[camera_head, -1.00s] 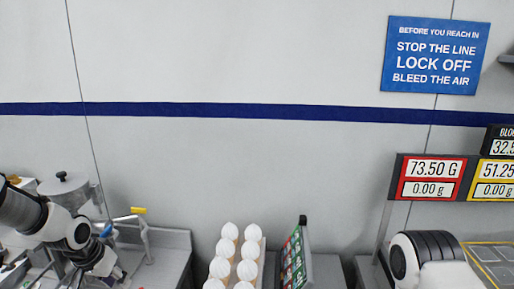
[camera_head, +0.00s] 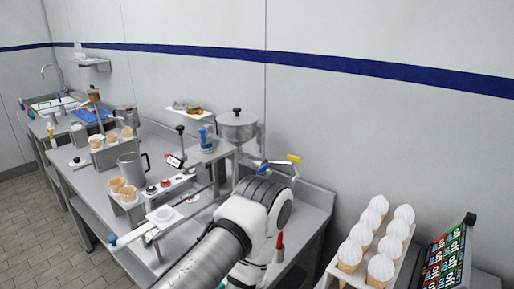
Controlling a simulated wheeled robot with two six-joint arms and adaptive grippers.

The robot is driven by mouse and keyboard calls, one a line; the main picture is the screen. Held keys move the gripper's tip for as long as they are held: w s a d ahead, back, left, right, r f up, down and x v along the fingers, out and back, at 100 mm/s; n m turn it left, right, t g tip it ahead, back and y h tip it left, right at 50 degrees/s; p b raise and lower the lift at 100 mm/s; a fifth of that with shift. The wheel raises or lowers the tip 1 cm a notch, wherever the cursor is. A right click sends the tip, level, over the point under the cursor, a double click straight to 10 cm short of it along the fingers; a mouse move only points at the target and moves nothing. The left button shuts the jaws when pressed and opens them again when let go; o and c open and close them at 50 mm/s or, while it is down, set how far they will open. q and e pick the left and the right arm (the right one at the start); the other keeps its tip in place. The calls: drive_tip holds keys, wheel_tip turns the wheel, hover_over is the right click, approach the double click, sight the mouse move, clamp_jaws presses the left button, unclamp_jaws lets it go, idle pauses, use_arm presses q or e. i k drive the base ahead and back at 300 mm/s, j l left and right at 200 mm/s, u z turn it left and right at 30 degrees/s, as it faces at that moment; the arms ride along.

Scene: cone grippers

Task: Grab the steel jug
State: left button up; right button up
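The steel jug (camera_head: 131,168) stands upright on the steel worktop at left centre, with its handle on its right side. A holder with tan cones (camera_head: 122,189) is just in front of it and overlaps its lower part. My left arm's links fill the lower middle of the view, to the right of the jug and well apart from it. No fingers of my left gripper show. My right gripper is not in view.
A filling machine with a lidded hopper (camera_head: 237,127) stands behind my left arm. A small panel with buttons (camera_head: 165,186) is right of the jug. A rack of white-topped cones (camera_head: 364,236) is at right. A sink (camera_head: 54,104) is at far left.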

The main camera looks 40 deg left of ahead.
sight(131, 165)
drive_tip(key=u, duration=2)
drive_tip(key=z, duration=0.5)
drive_tip(key=i+j+z, duration=0.2)
drive_tip(key=j+z, duration=0.15)
drive_tip(key=j, duration=0.3)
drive_tip(key=i+j+z, duration=0.15)
drive_tip(key=j+z, duration=0.15)
drive_tip(key=j, duration=0.4)
drive_tip(key=j+z, duration=0.35)
drive_tip(key=j, duration=0.4)
drive_tip(key=i, duration=0.05)
